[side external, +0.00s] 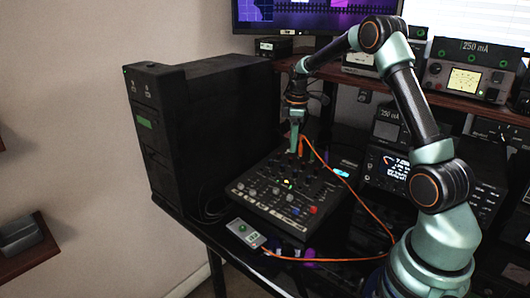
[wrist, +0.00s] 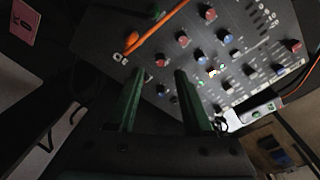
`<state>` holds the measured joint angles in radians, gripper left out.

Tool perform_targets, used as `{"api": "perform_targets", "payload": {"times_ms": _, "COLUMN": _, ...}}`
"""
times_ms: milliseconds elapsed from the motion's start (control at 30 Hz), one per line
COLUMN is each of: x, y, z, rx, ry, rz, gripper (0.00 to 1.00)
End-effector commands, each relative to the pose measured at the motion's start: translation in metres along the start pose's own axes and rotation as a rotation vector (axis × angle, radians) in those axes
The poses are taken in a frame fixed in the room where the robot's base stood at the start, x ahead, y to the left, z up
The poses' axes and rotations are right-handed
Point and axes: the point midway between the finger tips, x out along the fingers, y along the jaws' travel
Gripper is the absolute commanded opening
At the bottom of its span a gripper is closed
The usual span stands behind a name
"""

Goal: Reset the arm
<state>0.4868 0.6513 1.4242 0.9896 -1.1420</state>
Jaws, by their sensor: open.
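My gripper (side external: 296,138) points down over the back part of a black mixer panel with many knobs (side external: 262,197). In the wrist view its two green fingers (wrist: 162,75) are spread apart with nothing held between them. The panel (wrist: 240,60) fills the upper right of the wrist view, with red, blue and white knobs beyond the fingertips. I cannot tell whether a fingertip touches the panel.
A black computer tower (side external: 200,120) stands close left of the panel. An orange cable (side external: 345,185) plugs into the panel and loops right beside my arm. A small grey box (side external: 245,232) sits at the front edge. Radios and a shelf (side external: 470,105) stand behind, right.

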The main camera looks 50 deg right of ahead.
Motion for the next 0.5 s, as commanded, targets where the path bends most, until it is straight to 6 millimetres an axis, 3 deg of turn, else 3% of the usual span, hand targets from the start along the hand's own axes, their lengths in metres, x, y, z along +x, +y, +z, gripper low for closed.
{"api": "perform_targets", "payload": {"times_ms": 200, "x": -0.018, "y": 0.001, "z": 0.000, "rx": 0.001, "ry": 0.001, "rz": 0.002, "gripper": 0.51}}
{"api": "perform_targets", "payload": {"times_ms": 500, "x": -0.019, "y": 0.000, "z": 0.000, "rx": 0.001, "ry": 0.000, "rz": 0.001, "gripper": 0.51}}
